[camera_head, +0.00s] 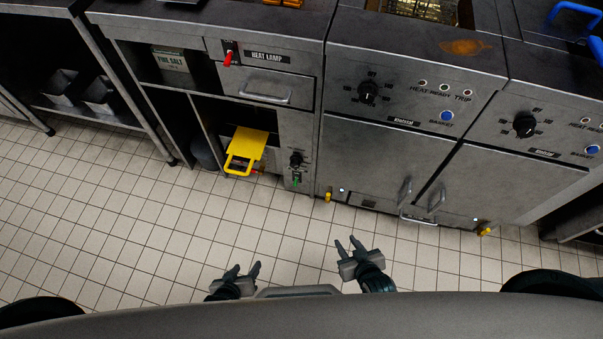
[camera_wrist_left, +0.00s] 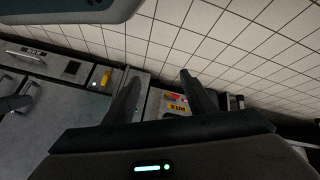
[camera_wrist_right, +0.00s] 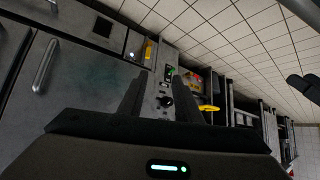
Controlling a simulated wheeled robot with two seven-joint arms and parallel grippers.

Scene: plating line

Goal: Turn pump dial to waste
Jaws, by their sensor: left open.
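The black pump dial (camera_head: 296,159) sits on a narrow grey panel low on the counter front, with a small green part (camera_head: 296,181) below it. It also shows between the fingers of my right gripper in the right wrist view (camera_wrist_right: 166,102). Its setting is too small to read. My right gripper (camera_head: 348,243) is open and empty, apart from the dial, over the floor to its lower right in the head view. My left gripper (camera_head: 244,269) is open and empty over the floor, further from the counter. I cannot surely make out the dial in the left wrist view.
A yellow handled piece (camera_head: 247,150) sticks out of the open bay left of the dial. Fryer cabinets with black knobs (camera_head: 368,92) and door handles stand to the right. A heat lamp drawer (camera_head: 265,86) is above. The tiled floor (camera_head: 130,230) is clear.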

